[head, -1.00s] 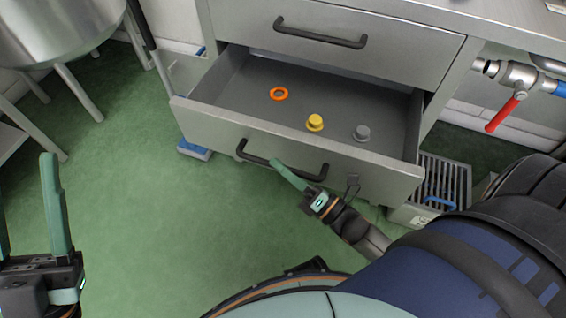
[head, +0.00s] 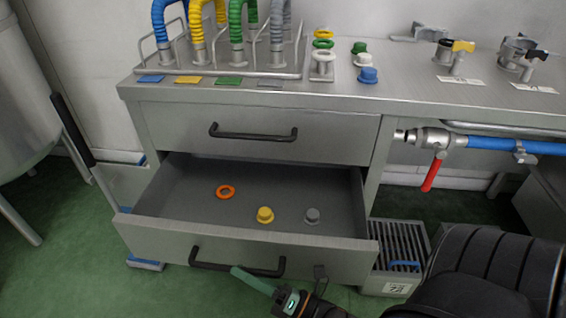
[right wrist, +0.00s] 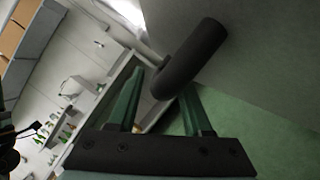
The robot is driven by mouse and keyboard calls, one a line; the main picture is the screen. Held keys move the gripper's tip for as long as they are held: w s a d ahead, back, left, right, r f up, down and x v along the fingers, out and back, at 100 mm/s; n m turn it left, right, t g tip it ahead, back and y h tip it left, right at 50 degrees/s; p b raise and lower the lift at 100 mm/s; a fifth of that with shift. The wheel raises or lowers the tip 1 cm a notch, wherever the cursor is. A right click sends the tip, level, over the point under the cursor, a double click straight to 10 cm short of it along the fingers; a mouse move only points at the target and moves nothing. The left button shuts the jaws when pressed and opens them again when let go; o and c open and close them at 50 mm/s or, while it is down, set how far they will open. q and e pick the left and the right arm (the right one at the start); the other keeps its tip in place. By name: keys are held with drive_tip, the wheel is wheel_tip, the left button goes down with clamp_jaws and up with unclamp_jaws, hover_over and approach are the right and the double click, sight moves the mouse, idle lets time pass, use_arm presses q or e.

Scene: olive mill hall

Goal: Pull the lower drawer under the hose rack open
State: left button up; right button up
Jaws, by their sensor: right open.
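The lower drawer (head: 140,232) under the hose rack (head: 230,74) stands pulled well out. In it lie an orange ring (head: 226,192), a yellow cap (head: 265,215) and a grey cap (head: 312,215). Its dark bar handle (head: 210,266) is on the front. My left gripper is out of the head view.
The upper drawer (head: 340,130) is shut. Rings and caps stand on the bench top (head: 420,95). A red-levered valve (head: 433,172) and a floor drain box (head: 400,245) are to the right. A steel vat (head: 25,110) is at the left. Green floor (head: 50,270) is open at front left.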

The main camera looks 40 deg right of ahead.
drive_tip(key=v, duration=1)
drive_tip(key=shift+s+p, duration=0.35)
drive_tip(key=shift+p, duration=0.05)
drive_tip(key=shift+d, duration=0.1)
drive_tip(key=shift+s+f, duration=0.1)
